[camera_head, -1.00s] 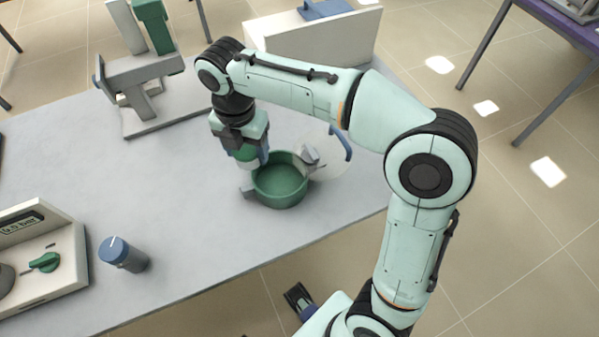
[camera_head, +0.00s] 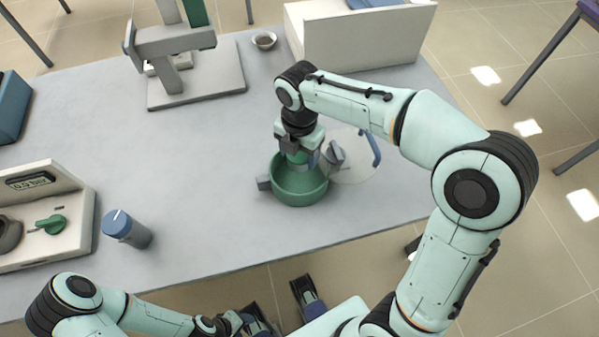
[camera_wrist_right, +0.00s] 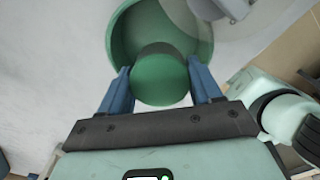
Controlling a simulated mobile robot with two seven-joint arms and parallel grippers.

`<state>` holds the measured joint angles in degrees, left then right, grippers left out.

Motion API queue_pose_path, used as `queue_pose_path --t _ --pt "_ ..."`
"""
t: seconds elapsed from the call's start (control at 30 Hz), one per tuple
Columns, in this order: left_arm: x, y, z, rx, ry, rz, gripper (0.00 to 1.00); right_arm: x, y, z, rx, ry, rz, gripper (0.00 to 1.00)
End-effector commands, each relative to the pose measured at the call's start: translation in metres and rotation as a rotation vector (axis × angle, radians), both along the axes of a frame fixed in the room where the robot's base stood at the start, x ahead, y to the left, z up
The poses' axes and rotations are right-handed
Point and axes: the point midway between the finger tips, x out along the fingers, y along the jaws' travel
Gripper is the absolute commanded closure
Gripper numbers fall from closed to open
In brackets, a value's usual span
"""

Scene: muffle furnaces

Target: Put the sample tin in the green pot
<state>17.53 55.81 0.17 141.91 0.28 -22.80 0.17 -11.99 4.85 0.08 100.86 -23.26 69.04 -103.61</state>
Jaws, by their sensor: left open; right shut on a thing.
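The green pot (camera_head: 299,190) stands open on the grey table, with grey side handles. My right gripper (camera_head: 300,143) is over the pot. In the right wrist view its blue fingers (camera_wrist_right: 160,88) are shut on the sides of the green sample tin (camera_wrist_right: 160,80). The tin overlaps the pot's opening (camera_wrist_right: 127,40) in that view; I cannot tell how far below the rim it reaches. My left gripper (camera_head: 250,323) is low at the bottom edge, away from the pot, partly cut off and open.
A clear round lid with a blue handle (camera_head: 372,148) lies right of the pot. A blue-topped cylinder (camera_head: 127,229) and a control box with a green knob (camera_head: 52,224) are at left. A grey stand (camera_head: 200,85), small bowl (camera_head: 264,40) and white box (camera_head: 365,40) are behind.

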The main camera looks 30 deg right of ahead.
Motion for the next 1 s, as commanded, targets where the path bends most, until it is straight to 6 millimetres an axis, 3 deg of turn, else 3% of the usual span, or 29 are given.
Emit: queue_pose_path --t 0.1,0.33,0.6,1.0 --pt "0.002 0.0 -0.005 0.002 -0.008 0.001 0.47 0.0 0.0 -0.027 -0.001 0.003 0.001 0.7" --pt "0.004 0.0 -0.008 0.002 -0.015 0.003 0.47 0.0 0.0 -0.048 0.001 0.001 0.0 0.7" --pt "0.006 0.0 -0.014 0.004 -0.024 0.004 0.47 0.0 0.0 -0.085 0.0 0.001 -0.001 0.7" --pt "0.007 0.0 -0.015 0.004 -0.026 0.005 0.47 0.0 0.0 -0.089 0.0 0.0 0.0 0.7"
